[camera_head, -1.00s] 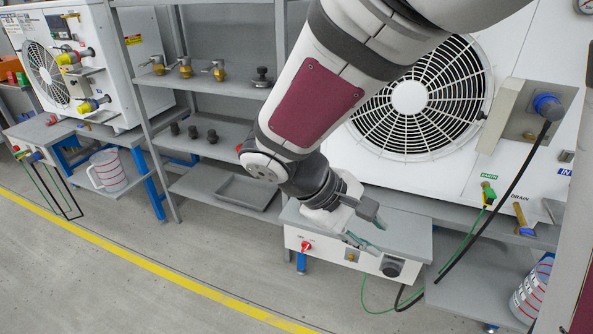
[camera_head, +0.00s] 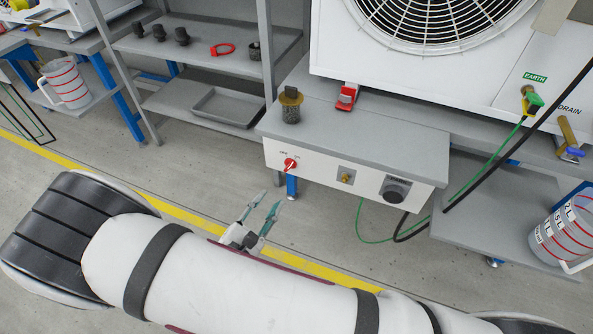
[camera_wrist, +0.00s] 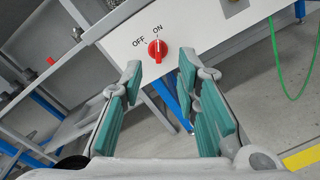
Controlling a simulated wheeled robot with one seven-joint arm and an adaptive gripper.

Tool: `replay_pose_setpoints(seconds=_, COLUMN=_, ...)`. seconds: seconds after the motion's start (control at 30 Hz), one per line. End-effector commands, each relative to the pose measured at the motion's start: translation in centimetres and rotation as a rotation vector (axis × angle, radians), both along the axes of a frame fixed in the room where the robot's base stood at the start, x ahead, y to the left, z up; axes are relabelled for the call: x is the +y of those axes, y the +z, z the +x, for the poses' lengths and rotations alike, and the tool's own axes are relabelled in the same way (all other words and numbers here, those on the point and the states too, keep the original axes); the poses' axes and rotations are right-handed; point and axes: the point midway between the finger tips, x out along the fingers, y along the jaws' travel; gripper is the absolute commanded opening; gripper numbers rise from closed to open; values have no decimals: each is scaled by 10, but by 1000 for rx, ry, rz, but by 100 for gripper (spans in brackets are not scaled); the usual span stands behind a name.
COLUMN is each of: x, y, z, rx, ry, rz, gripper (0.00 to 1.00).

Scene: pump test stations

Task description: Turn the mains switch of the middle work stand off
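The red mains switch (camera_head: 290,164) is a round knob on the front of the white control box (camera_head: 325,177) under the fan unit. It also shows in the wrist view (camera_wrist: 157,49), with OFF at its upper left and ON above it. Its white mark appears to point toward ON. My gripper (camera_head: 268,202) is open and empty, below and in front of the switch in the head view. In the wrist view its two teal-padded fingers (camera_wrist: 158,76) stand apart, with the switch beyond the gap between their tips. I see no contact with the switch.
A brass fitting (camera_head: 346,177) and a black socket (camera_head: 395,190) sit right of the switch. A green cable (camera_head: 480,164) hangs at right. The floor in front is clear.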

Motion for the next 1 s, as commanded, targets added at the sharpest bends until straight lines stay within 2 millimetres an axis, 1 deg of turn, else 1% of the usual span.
replay_pose_setpoints(seconds=0.03, x=5, y=-13, z=-3, rx=-4, ry=33, rz=-16, gripper=29)
replay_pose_setpoints(seconds=0.1, x=9, y=-20, z=-5, rx=-8, ry=59, rz=-27, gripper=29)
replay_pose_setpoints(seconds=0.17, x=11, y=-22, z=-4, rx=-10, ry=70, rz=-31, gripper=29)
replay_pose_setpoints(seconds=0.27, x=8, y=-23, z=2, rx=-11, ry=72, rz=-32, gripper=29)
replay_pose_setpoints(seconds=0.37, x=3, y=-23, z=15, rx=-10, ry=70, rz=-30, gripper=29)
replay_pose_setpoints(seconds=0.8, x=-26, y=-23, z=93, rx=-10, ry=67, rz=-29, gripper=29)
replay_pose_setpoints(seconds=1.0, x=-34, y=-23, z=116, rx=-10, ry=67, rz=-30, gripper=29)
